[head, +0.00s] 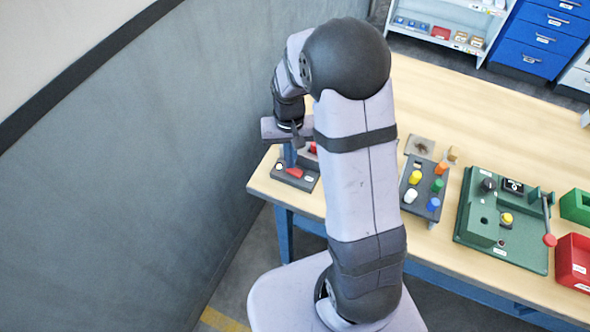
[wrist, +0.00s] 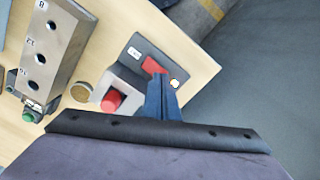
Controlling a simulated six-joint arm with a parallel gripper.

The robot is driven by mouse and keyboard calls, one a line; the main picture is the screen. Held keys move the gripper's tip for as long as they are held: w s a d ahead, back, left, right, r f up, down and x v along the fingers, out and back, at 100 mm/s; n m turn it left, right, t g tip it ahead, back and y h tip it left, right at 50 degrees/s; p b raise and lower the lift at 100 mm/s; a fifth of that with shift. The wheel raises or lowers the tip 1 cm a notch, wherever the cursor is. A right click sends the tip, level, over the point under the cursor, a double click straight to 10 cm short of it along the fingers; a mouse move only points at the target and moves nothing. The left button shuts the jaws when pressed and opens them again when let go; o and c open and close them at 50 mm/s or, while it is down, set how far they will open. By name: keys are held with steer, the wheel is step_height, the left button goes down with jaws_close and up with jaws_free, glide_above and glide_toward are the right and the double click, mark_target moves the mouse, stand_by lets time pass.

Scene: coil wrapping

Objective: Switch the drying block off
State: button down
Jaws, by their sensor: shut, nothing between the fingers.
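A metal block (wrist: 50,45) with a row of round holes and number labels stands at the upper left of the wrist view. I take it for the drying block; my arm hides it in the head view. A dark switch plate (wrist: 141,47) with a red rocker (wrist: 154,65) lies near the table edge. The plate (head: 300,186) and rocker (head: 294,173) also show in the head view. My gripper (wrist: 159,80) is shut and empty, its blue fingers pointing down at the rocker. It also shows in the head view (head: 289,163). I cannot tell whether the tips touch.
A grey box with a red button (wrist: 112,100) stands close beside the fingers. A green knob (wrist: 29,116) sits by the metal block. A tray of coloured pegs (head: 410,195) and a green fixture (head: 470,217) lie right of my arm. A grey wall (head: 150,160) stands left.

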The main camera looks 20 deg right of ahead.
mark_target(291, 171)
steer(key=shift+f+b, duration=0.55)
steer(key=shift+f, duration=0.3)
stand_by(1.0)
steer(key=shift+r, duration=0.2)
steer(key=shift+r+p, duration=3.15)
steer(key=shift+r, duration=0.2)
steer(key=shift+s+f+n, duration=0.15)
steer(key=shift+s+n, duration=0.2)
steer(key=shift+n, duration=0.15)
steer(key=s+a+r+n+b, duration=0.1)
steer(key=s, duration=0.6)
steer(key=s+a+r+n+b, duration=0.1)
steer(key=s+r, duration=0.1)
steer(key=s, duration=0.6)
steer(key=shift+s+a+r, duration=0.15)
steer(key=shift+s+r, duration=0.15)
